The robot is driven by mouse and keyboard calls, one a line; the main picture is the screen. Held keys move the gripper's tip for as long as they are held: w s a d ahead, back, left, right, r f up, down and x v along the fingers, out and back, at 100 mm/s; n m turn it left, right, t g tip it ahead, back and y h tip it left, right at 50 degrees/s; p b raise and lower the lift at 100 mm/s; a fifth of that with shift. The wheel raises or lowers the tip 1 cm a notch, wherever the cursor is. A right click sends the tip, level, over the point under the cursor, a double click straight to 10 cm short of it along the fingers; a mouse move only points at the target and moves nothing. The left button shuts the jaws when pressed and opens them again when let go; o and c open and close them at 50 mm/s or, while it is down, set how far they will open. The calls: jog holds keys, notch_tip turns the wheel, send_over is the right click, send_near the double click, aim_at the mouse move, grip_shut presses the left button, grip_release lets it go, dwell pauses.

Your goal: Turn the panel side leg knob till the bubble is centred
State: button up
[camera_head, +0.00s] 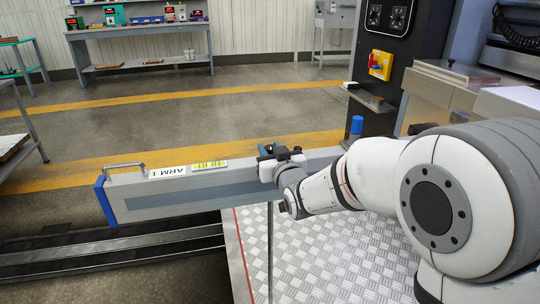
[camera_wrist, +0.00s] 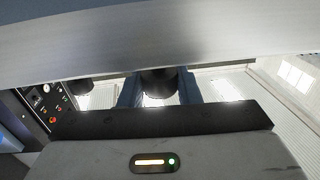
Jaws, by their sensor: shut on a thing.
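The grey beam marked ARM 1 (camera_head: 190,198) runs across the head view, with a yellow-green level vial (camera_head: 209,165) on its top. The bubble's position is too small to tell. My gripper (camera_head: 267,152) is at the beam's top edge, right of the vial. In the wrist view my gripper's blue fingers (camera_wrist: 158,90) stand on both sides of a dark round knob (camera_wrist: 158,80) and are shut on it. The knob's upper part is hidden behind the beam. A second dark knob (camera_wrist: 80,87) shows to the left, apart from the fingers.
A handle (camera_head: 125,168) rises at the beam's left end. A blue-capped post (camera_head: 357,126) stands behind the beam at right, near a black cabinet with a red and yellow switch (camera_head: 380,64). Tread plate flooring (camera_head: 320,260) lies below. A control panel (camera_wrist: 45,105) shows at wrist-view left.

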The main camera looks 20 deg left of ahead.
jog(key=o, duration=1)
jog(key=shift+c, duration=0.2)
jog(key=p+v, duration=0.1)
jog(key=v, duration=0.7)
jog(key=shift+w+r+p, duration=0.1)
jog(key=shift+p, duration=0.25)
